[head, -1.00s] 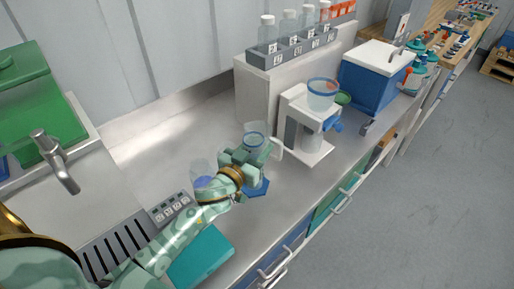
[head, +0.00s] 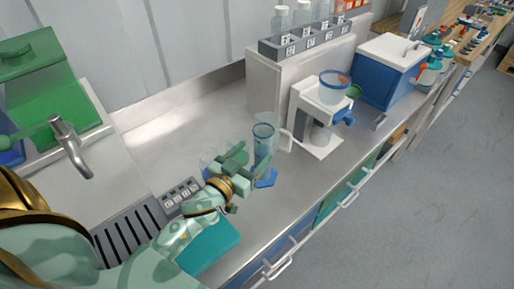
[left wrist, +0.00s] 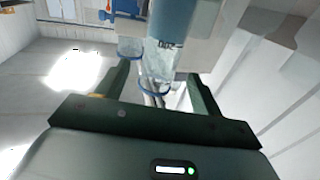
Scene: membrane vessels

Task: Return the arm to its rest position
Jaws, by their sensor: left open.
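My left arm comes in from the left in the head view. Its gripper (head: 250,162) is open with its fingers apart, close beside a clear vessel with a blue rim (head: 264,135). That vessel stands upright at a blue hexagonal pad (head: 268,179), partly hidden by the fingers. Another clear vessel (head: 208,160) is behind the gripper and mostly hidden. In the left wrist view the two fingers of my left gripper (left wrist: 160,90) are spread, with clear blue-ringed ware (left wrist: 160,55) showing beyond and between them. I cannot tell whether a finger touches it. My right gripper is not in view.
A white stand (head: 310,120) holding a blue-rimmed vessel (head: 334,88) is right of the gripper. A bottle rack (head: 300,45) sits on the raised shelf behind. A tap (head: 70,145), keypad (head: 180,194) and teal box (head: 210,245) lie near my arm. Bare steel counter (head: 180,125) is behind.

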